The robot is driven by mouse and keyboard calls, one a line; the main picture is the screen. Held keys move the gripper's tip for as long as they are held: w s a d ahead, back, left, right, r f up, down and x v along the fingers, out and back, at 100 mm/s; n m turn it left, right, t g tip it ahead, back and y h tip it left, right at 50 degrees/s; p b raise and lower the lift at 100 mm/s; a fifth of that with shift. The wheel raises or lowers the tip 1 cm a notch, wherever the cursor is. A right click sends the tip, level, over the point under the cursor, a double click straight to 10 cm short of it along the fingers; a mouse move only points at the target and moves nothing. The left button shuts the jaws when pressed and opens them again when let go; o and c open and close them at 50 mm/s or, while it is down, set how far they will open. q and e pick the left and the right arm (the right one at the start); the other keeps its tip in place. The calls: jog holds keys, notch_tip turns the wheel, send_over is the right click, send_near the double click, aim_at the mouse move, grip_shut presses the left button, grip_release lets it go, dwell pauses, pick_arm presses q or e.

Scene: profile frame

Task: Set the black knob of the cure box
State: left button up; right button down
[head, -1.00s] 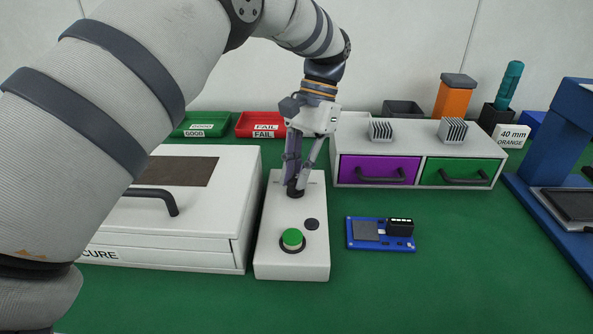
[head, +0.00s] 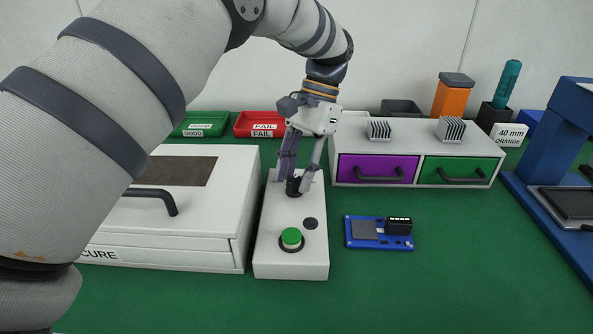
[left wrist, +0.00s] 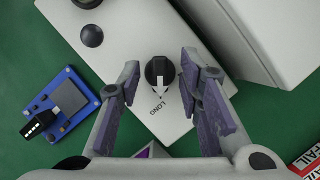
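The black knob (head: 294,187) sits at the far end of the white control box (head: 272,212). In the left wrist view the knob (left wrist: 157,70) shows a white arrow pointing at the word LONG. My left gripper (head: 296,184) reaches down over the knob from above. Its two fingers stand open on either side of the knob, with a visible gap on each side in the left wrist view. The white cure box (head: 190,238), labelled CURE, has a dark handle and stands just left of the control box. My right gripper is not in view.
A green button (head: 291,237) and a small dark disc (head: 311,224) are on the control box's near half. A blue circuit board (head: 364,231) lies to the right. A drawer unit (head: 345,150) and red FAIL tray (head: 244,124) stand behind. Green mat is free in front.

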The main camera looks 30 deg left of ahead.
pick_arm(q)
jog(key=v, duration=0.7)
jog(key=shift+r, duration=0.25)
jog(key=shift+w, duration=0.1)
